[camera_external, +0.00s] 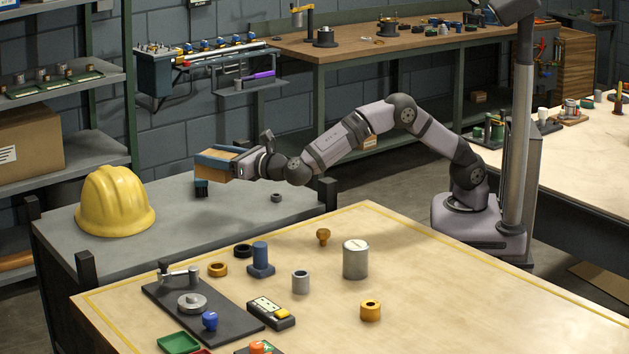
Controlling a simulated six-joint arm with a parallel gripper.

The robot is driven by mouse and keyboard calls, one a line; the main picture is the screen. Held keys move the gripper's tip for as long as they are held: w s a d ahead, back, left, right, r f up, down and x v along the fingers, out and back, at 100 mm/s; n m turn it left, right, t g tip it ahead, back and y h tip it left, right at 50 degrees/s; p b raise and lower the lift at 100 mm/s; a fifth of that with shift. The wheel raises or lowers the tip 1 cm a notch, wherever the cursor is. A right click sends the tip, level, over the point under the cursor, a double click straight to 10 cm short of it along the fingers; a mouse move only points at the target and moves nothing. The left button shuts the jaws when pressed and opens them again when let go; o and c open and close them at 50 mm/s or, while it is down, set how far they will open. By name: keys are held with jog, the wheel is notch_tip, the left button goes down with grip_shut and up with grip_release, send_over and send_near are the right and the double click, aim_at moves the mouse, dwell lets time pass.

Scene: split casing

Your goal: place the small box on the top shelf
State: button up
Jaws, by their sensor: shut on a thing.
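A small tan cardboard box (222,161) is in my gripper (218,164), held in the air above the grey bench at the left. My gripper is shut on the box, with dark blue jaw parts along its sides. The shelf rack stands at the far left. A larger cardboard box (28,145) with a white label stands on the shelf below (85,165). My gripper is to the right of the rack and apart from it.
A yellow hard hat (115,202) sits on the grey bench (180,222), between the rack and my gripper. The bench has dark corner posts. A wooden table (420,285) in front holds several parts and tools. A wall-mounted unit (205,65) is behind.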

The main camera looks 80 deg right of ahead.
jog(key=shift+f+p, duration=0.65)
jog(key=shift+f, duration=3.95)
jog(key=shift+f, duration=0.1)
jog(key=o, duration=1.6)
jog(key=shift+f, duration=0.15)
jog(key=b+v, duration=0.2)
jog(key=v, duration=1)
jog(key=shift+a, duration=0.1)
